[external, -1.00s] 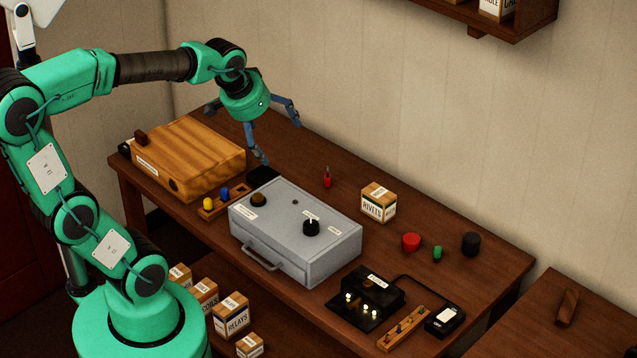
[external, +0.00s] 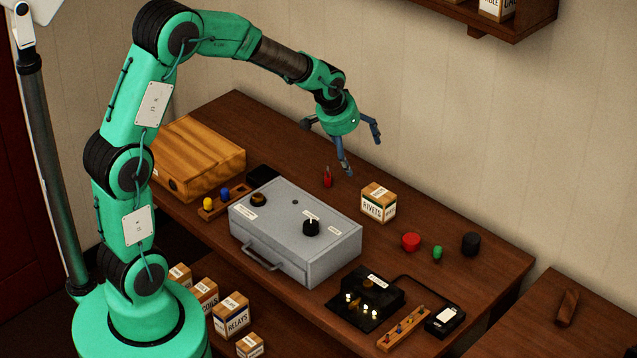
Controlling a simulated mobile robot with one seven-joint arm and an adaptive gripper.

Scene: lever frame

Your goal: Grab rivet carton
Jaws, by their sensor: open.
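The rivet carton (external: 378,204) is a small brown box with white labels reading "RIVETS". It stands upright on the wooden table, right of the grey metal case. My gripper (external: 345,152) is open and empty, with its fingers spread and pointing down. In the picture it is above and to the left of the carton, apart from it. Its exact height over the table is hard to tell.
A small red item (external: 327,178) stands below my gripper. The grey case (external: 290,235) with knobs is left of the carton. A red knob (external: 411,241), a green piece (external: 437,252) and a black cylinder (external: 471,243) lie to its right. A wooden box (external: 195,155) stands at the left.

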